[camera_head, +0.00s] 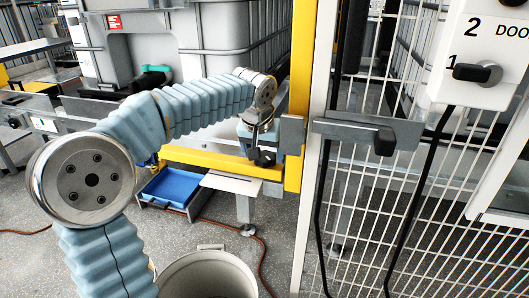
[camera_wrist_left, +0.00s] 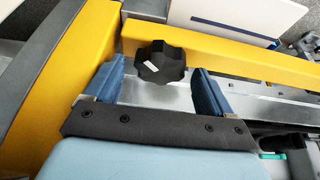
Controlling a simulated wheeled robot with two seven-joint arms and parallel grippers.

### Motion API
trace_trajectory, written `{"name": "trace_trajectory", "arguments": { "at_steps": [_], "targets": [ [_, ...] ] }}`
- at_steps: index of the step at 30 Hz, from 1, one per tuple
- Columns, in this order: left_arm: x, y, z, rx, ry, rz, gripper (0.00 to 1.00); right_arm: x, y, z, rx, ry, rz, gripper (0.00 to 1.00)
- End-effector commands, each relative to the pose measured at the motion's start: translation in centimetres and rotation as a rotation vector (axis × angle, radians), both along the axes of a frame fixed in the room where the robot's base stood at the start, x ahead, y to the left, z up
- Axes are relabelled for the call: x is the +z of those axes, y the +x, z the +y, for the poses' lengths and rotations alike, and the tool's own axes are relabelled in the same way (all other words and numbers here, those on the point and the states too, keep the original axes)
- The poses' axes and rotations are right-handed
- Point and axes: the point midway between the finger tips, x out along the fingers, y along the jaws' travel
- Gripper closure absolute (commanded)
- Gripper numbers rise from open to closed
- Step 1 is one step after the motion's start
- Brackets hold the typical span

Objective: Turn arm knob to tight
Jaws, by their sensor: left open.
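The arm knob (camera_wrist_left: 160,63) is black and lobed, with a short white mark on its face. In the left wrist view it sits by the yellow rail, over a grey metal strip. My left gripper (camera_wrist_left: 158,72) is open, with one blue finger on each side of the knob. Gaps show between the fingers and the knob, so it is not gripped. In the head view my left gripper (camera_head: 261,145) points down at the yellow frame, and the dark knob (camera_head: 265,159) shows only small and partly hidden there. My right gripper is not in view.
A yellow post (camera_head: 301,90) stands right beside my left gripper. A white mesh door (camera_head: 400,200) with a grey latch (camera_head: 365,132) is to the right. A blue bin (camera_head: 172,187) lies below the yellow rail (camera_head: 210,160). A control box (camera_head: 480,45) is at upper right.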

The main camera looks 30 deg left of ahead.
Motion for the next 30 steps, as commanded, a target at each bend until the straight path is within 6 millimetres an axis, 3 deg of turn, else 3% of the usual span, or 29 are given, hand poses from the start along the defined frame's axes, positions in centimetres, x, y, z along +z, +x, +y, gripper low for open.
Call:
{"name": "trace_trajectory", "arguments": {
  "at_steps": [10, 21, 30],
  "targets": [
    [-0.42, 0.18, 0.03, 0.000, 0.000, -0.001, 0.17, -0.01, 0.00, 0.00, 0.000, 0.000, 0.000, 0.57],
    [-0.38, 0.17, 0.03, 0.000, 0.000, -0.001, 0.73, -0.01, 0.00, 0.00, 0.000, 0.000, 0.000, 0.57],
    [-0.35, 0.16, 0.08, -0.040, 0.000, -0.001, 0.73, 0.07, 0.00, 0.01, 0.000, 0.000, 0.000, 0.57]
  ]
}}
